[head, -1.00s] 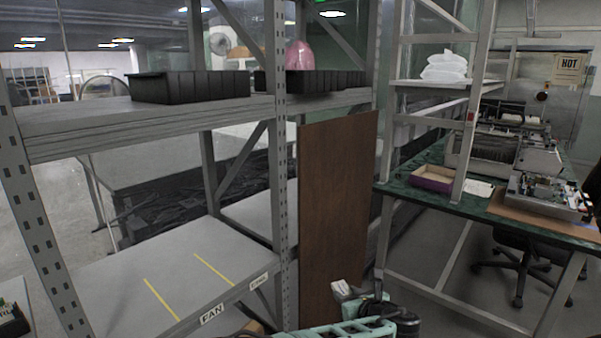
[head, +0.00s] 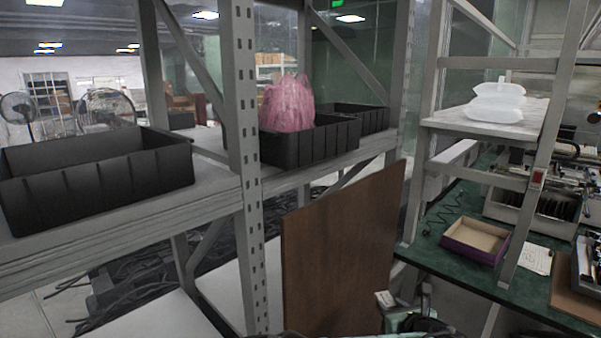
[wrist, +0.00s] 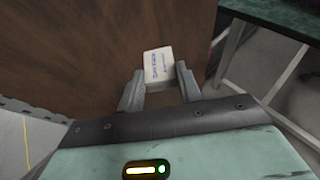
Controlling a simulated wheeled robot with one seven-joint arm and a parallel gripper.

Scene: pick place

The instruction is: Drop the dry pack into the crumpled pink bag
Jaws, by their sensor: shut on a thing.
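The crumpled pink bag (head: 287,103) stands upright in a black bin (head: 315,143) on the upper shelf, in the middle of the head view. The dry pack (wrist: 158,65), a small white packet with blue print, is between the fingertips of my gripper (wrist: 160,84) in the wrist view. My gripper is shut on it. In the head view the white pack (head: 385,299) shows at the bottom, in front of the brown board, low and to the right of the bag. The inside of the bag is hidden.
A grey shelf post (head: 243,170) rises just left of the bag. A large black bin (head: 95,180) stands on the shelf at left. A brown board (head: 340,255) leans below the shelf.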

